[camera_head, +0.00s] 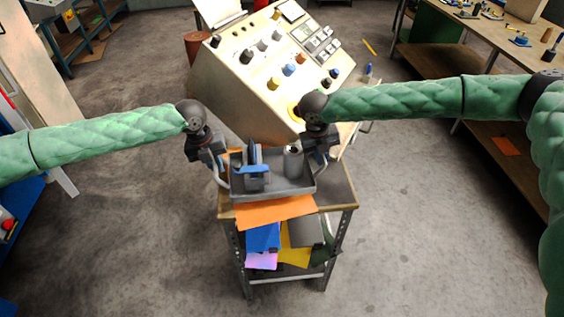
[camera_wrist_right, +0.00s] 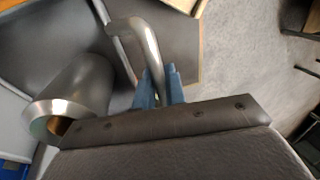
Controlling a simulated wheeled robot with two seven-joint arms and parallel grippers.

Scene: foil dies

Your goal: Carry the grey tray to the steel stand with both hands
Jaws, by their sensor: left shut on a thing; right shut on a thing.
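The grey tray (camera_head: 290,186) is in the middle of the head view, over a small stand with a wooden top (camera_head: 340,191) and dark metal legs. It holds a blue and grey object (camera_head: 254,170) and a grey cylinder (camera_head: 292,163). In the right wrist view the cylinder (camera_wrist_right: 72,97) has a hollow metal end. My left gripper (camera_head: 221,176) is shut at the tray's left end, on its handle. My right gripper (camera_wrist_right: 158,88) is shut on the bent metal handle (camera_wrist_right: 145,42) at the right end. I cannot tell whether the tray touches the top.
An orange sheet (camera_head: 275,212) lies at the stand's front edge. Coloured sheets (camera_head: 263,240) are on its lower shelf. A beige control console (camera_head: 262,80) with knobs is close behind. A workbench (camera_head: 490,40) stands at the right back. Floor is clear on both sides.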

